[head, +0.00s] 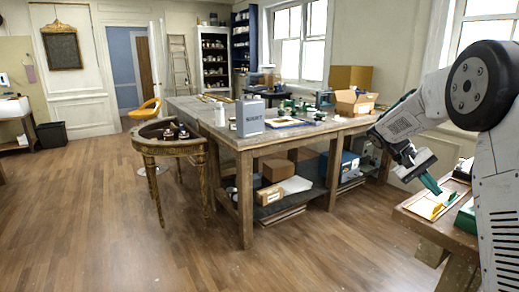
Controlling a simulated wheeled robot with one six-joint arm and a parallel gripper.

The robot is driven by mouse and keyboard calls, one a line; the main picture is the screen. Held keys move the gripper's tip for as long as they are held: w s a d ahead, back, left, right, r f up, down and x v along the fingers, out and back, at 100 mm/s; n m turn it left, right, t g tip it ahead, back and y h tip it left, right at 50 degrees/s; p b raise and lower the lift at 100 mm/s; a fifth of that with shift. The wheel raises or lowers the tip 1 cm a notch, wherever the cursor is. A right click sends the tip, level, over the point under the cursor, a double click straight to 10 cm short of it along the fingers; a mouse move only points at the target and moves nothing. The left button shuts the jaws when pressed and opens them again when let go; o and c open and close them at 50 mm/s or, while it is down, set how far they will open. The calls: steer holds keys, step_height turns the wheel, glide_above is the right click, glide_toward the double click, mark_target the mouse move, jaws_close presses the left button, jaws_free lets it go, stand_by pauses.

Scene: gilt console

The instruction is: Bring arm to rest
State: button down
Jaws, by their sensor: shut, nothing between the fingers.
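My arm comes in from the right edge. My gripper (433,186) hangs at its end, tilted down to the right, with green fingertips close together and nothing seen between them. It is over a small wooden bench (425,228) at the right, above or just in front of a shallow tray (423,207) holding a yellow item. I cannot tell how far the fingertips are above the tray. My arm hides part of the bench and the wall behind.
A gilt half-round console (148,148) with small dark bottles stands left of a large wooden workbench (250,142). The workbench carries a grey box (250,117), an open carton (355,102) and tools. A yellow chair (146,109) is behind. The wooden floor (90,220) in front is clear.

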steer(key=s+a+r+n+t+y, duration=0.1)
steer(key=s+a+t+y, duration=0.1)
steer(key=s+a, duration=0.6)
steer(key=s+a+r+t+y, duration=0.1)
steer(key=s+a+t+y, duration=0.2)
steer(key=s+a, duration=0.5)
steer(key=s+a+r+n+t+y, duration=0.1)
steer(key=s+a, duration=0.7)
steer(key=s, duration=1.1)
steer(key=shift+s+r+n+t+y, duration=0.2)
steer(key=shift+s+n+t+y, duration=0.15)
steer(key=shift+t+y, duration=0.5)
